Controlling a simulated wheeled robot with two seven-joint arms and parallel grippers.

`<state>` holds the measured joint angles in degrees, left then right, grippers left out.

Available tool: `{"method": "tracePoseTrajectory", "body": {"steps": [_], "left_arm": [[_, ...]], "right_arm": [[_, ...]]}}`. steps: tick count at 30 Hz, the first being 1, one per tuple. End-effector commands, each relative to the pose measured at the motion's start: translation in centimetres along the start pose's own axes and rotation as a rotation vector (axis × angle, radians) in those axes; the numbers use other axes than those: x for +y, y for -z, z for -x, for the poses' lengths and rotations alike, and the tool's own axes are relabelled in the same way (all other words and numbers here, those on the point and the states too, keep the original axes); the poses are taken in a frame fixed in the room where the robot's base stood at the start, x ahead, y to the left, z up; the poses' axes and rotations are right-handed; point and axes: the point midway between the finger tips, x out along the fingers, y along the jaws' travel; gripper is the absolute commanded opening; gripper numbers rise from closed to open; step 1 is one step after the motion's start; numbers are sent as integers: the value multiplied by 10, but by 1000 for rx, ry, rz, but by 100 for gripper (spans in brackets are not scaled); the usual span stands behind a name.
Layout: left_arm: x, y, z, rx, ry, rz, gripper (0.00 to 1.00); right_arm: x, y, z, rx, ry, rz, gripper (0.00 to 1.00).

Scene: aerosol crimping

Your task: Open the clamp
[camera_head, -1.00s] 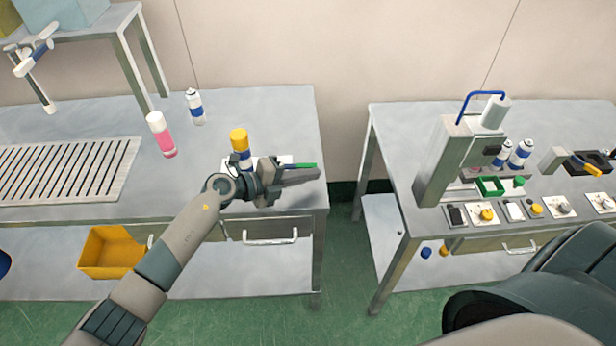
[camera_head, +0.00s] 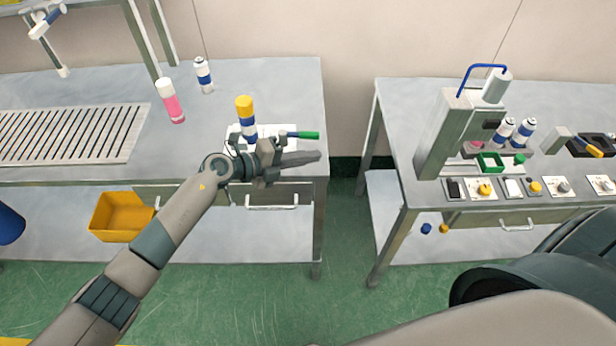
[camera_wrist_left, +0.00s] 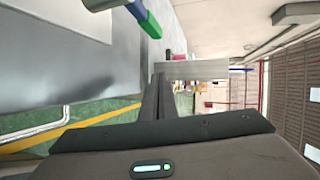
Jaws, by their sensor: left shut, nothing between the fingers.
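The clamp is a white base (camera_head: 235,134) near the front right of the left table, with a lever ending in a green handle (camera_head: 304,135) that points right. A can with a yellow cap (camera_head: 244,105) and blue-and-white body stands upright at the clamp. My left gripper (camera_head: 305,157) is shut and empty, pointing right just in front of the handle, with a small gap. Its wrist hides part of the clamp. In the left wrist view, the green handle tip (camera_wrist_left: 151,26) shows above and left of the shut fingers (camera_wrist_left: 160,95). My right gripper is out of view.
A pink bottle (camera_head: 171,102) and a white-and-blue can (camera_head: 203,76) stand behind on the left table, beside a slatted grate (camera_head: 70,135). A yellow bin (camera_head: 122,216) sits below. A floor gap separates the right table with its press (camera_head: 445,135).

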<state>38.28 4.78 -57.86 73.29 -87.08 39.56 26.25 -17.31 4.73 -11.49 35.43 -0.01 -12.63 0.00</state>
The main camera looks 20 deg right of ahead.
Motion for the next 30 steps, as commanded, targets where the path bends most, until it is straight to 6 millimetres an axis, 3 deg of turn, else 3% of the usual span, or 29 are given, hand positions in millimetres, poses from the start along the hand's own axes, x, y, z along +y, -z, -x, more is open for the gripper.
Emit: {"method": "tracePoseTrajectory", "body": {"steps": [6, 18, 30], "left_arm": [[-2, 16, 10, 2, -1, -1, 0], [-9, 59, 38, 2, -1, 0, 0], [-11, 72, 47, 1, -1, 0, 0]], "right_arm": [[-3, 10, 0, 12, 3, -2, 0], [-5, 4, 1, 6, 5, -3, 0], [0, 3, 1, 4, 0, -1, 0]]}}
